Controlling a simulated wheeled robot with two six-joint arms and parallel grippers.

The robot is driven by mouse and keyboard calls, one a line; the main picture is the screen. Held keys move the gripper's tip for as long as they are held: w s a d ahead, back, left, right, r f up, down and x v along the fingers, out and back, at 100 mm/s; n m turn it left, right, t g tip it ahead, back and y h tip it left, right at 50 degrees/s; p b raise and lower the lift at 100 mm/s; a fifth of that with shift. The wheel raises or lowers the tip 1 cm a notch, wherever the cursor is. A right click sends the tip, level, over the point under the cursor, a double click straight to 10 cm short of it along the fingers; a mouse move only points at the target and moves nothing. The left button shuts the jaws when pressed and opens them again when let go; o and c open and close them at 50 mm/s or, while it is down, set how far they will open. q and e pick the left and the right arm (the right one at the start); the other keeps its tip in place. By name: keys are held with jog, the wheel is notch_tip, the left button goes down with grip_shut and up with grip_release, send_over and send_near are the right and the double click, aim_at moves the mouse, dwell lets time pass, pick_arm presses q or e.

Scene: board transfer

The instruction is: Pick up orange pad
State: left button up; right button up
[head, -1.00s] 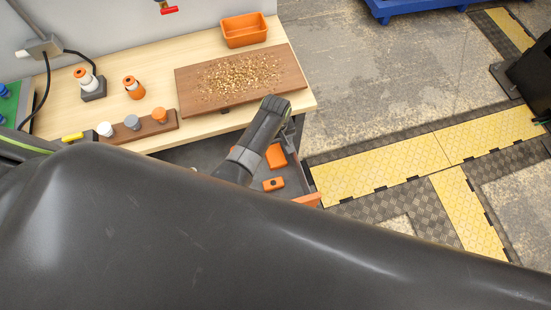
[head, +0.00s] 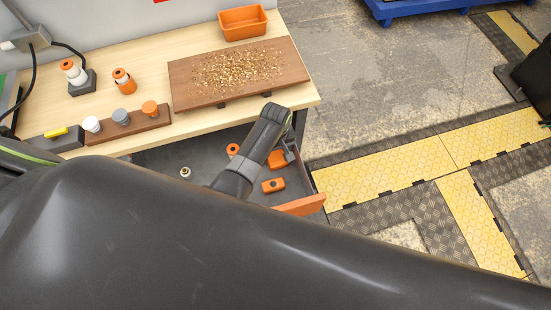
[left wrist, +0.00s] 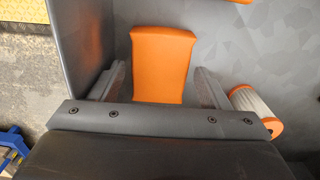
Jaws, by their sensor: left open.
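The orange pad (head: 277,159) lies in the open grey drawer under the table, partly hidden by my left arm in the head view. In the left wrist view the pad (left wrist: 162,62) is an orange block with a flared top edge, standing out between the two fingers. My left gripper (left wrist: 162,85) is open, with one finger on each side of the pad and a visible gap to both. In the head view the left gripper (head: 287,150) points down into the drawer. Contact with the pad cannot be seen. My right gripper is not in view.
A white cylinder with orange ends (left wrist: 257,110) lies beside the right finger. On the table are a brown board with chips (head: 197,91) and an orange bin (head: 243,24).

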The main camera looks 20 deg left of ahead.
aim_at(276, 154)
pick_arm(q)
jog(key=shift+f, duration=0.35)
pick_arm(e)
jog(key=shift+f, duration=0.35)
pick_arm(q)
jog(key=c, duration=0.7)
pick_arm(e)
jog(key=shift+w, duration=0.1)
pick_arm(q)
jog(key=shift+r, duration=0.1)
jog(key=shift+c, duration=0.2)
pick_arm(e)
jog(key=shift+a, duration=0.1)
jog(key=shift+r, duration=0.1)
